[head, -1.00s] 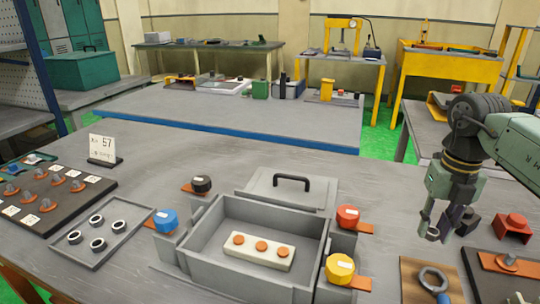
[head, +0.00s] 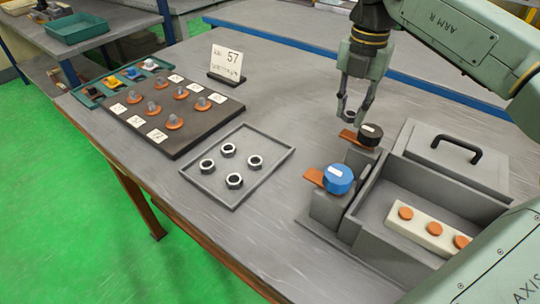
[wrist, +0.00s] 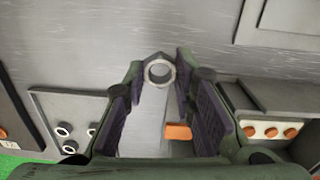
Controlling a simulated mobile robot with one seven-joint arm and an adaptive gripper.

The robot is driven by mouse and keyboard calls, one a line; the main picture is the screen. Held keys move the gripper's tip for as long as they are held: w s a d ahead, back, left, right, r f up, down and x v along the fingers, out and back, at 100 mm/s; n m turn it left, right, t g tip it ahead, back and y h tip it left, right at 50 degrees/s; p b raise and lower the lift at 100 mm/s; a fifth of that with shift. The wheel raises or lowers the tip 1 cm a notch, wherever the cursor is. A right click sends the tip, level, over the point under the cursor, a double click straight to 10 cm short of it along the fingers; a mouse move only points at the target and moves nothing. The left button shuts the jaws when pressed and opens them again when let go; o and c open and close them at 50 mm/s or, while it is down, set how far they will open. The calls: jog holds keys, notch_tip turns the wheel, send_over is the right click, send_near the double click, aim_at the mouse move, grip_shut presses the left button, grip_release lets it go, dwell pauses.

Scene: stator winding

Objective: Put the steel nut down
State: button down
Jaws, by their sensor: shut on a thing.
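My gripper (head: 354,112) is shut on a steel nut (head: 347,116), held at the fingertips above the bench. In the head view it hangs just behind the black-capped terminal (head: 370,134). In the wrist view the nut (wrist: 160,57) shows as a ring between the fingertips, with grey bench around it. A shallow grey tray (head: 268,141) with several steel nuts (head: 228,150) stands to the left of my gripper. The tray also shows at the left of the wrist view (wrist: 50,108).
An open grey box (head: 375,205) with a white block of copper discs stands at the right. A blue-capped terminal (head: 338,178) is at its left side. A dark board (head: 180,140) with copper-based posts and a number card (head: 227,62) lie left. Bench between tray and terminals is clear.

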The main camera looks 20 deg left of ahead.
jog(key=s+a+r+m, duration=0.2)
jog(key=a+m, duration=0.1)
jog(key=a, duration=0.7)
jog(key=m, duration=0.4)
send_near(257, 145)
notch_tip(257, 145, down, 6)
jog(key=shift+f+p, duration=0.1)
jog(key=shift+p, duration=0.35)
jog(key=shift+f, duration=0.2)
jog(key=shift+f, duration=0.1)
jog(key=shift+f+b, duration=0.15)
jog(key=shift+b, duration=0.15)
jog(key=c, duration=1.3)
grip_release()
notch_tip(257, 145, up, 12)
jog(key=shift+r+b, duration=0.25)
jog(key=shift+b, duration=0.5)
